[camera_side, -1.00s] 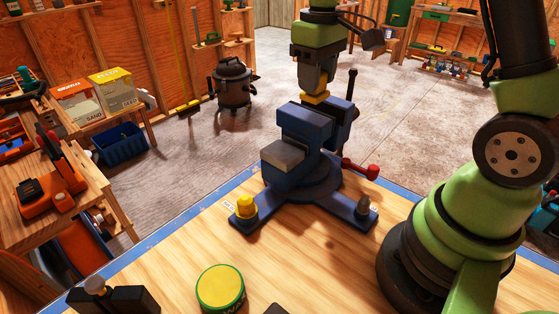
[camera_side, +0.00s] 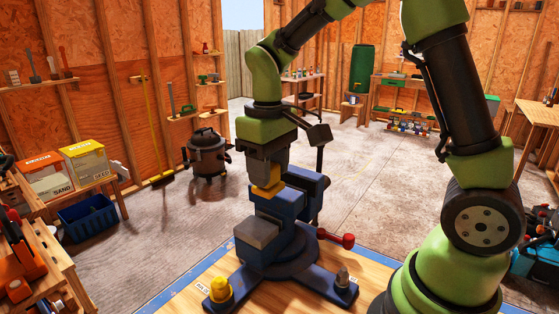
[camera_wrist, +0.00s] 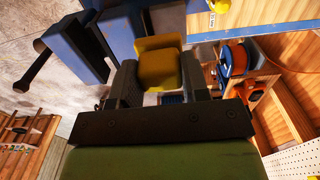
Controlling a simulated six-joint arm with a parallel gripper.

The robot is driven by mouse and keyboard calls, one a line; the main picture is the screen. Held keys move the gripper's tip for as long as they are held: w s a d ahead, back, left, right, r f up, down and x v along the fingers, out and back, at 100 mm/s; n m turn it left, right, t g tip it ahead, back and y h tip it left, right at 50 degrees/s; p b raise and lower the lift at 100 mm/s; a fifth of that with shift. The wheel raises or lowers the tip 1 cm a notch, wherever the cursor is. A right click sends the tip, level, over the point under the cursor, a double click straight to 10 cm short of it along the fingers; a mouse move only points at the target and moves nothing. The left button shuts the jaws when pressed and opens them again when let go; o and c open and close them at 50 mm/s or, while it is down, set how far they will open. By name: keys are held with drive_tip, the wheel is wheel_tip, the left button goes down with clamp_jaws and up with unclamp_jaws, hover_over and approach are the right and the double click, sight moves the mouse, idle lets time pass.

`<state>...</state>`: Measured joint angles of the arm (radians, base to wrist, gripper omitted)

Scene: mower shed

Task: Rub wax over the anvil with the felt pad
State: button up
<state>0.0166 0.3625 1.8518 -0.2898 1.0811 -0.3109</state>
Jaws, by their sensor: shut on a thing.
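The felt pad (camera_side: 268,191) is yellow and sits between the fingers of my gripper (camera_side: 267,183). In the wrist view the pad (camera_wrist: 160,66) shows between both fingers (camera_wrist: 160,85). A blue bench vise (camera_side: 283,262) stands on the workbench. The anvil appears to be the grey flat block (camera_side: 257,232) on its near side. The pad is at the vise's top, above and behind the grey block in the side view. I cannot tell whether the pad touches the vise. In the wrist view the blue vise (camera_wrist: 120,30) is beside and behind the pad.
The wooden workbench (camera_side: 203,297) has a blue edge. A black shop vacuum (camera_side: 207,153) stands on the floor behind.

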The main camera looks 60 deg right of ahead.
drive_tip(key=shift+s+a, duration=0.2)
drive_tip(key=shift+a, duration=0.5)
drive_tip(key=shift+a+f, duration=0.15)
drive_tip(key=shift+f, duration=2.85)
drive_tip(key=shift+f, duration=1.05)
